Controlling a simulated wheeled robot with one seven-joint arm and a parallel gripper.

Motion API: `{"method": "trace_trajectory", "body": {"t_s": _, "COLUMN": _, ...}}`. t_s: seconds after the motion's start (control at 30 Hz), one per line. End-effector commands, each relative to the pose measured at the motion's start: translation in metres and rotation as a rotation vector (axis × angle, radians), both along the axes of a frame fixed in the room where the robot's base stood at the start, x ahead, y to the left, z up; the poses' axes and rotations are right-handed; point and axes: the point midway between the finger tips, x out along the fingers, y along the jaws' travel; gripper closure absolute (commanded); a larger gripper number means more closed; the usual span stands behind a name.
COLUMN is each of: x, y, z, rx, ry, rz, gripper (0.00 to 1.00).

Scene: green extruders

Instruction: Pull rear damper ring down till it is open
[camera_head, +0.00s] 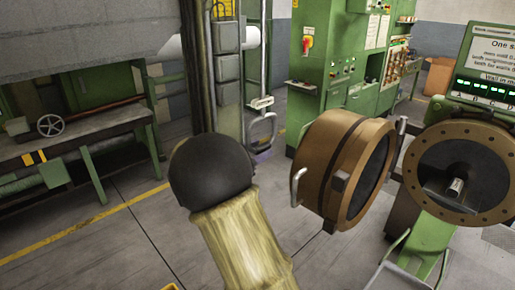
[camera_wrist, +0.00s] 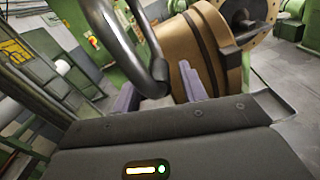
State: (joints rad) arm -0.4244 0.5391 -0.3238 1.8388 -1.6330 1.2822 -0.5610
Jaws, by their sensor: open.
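A grey metal loop on a rod, which looks like the damper ring (camera_wrist: 157,68), stands large in the wrist view, its lower end between my fingers. My gripper (camera_wrist: 160,90) is open, with one purple finger on each side of the loop's lower end. I cannot tell whether either finger touches it. In the head view a grey loop (camera_head: 262,117) hangs low by the green post, below a pale fitting. I cannot tell for sure that it is the same ring.
A brown drum (camera_head: 325,165) with a metal handle stands to the right; in the wrist view the drum (camera_wrist: 212,45) is just beyond my right finger. A round flange (camera_head: 487,212) is further right. A green bench (camera_head: 80,135) is at left. Grey floor lies between.

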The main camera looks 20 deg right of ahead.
Motion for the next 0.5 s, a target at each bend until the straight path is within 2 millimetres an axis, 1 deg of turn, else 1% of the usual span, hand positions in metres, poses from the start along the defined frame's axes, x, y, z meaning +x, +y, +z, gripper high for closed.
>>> {"method": "trace_trajectory", "body": {"t_s": 0.13, "x": -0.0001, "y": 0.0002, "z": -0.0002, "rx": 0.0, "ry": 0.0, "rz": 0.0, "gripper": 0.58}}
{"method": "trace_trajectory", "body": {"t_s": 0.33, "x": -0.0002, "y": 0.0003, "z": -0.0001, "rx": 0.0, "ry": 0.0, "rz": 0.0, "gripper": 0.97}}
{"method": "trace_trajectory", "body": {"t_s": 0.37, "x": -0.0002, "y": 0.0003, "z": -0.0001, "rx": 0.0, "ry": 0.0, "rz": 0.0, "gripper": 1.0}}
{"method": "trace_trajectory", "body": {"t_s": 0.5, "x": -0.0002, "y": 0.0005, "z": -0.0002, "rx": 0.0, "ry": 0.0, "rz": 0.0, "gripper": 1.0}}
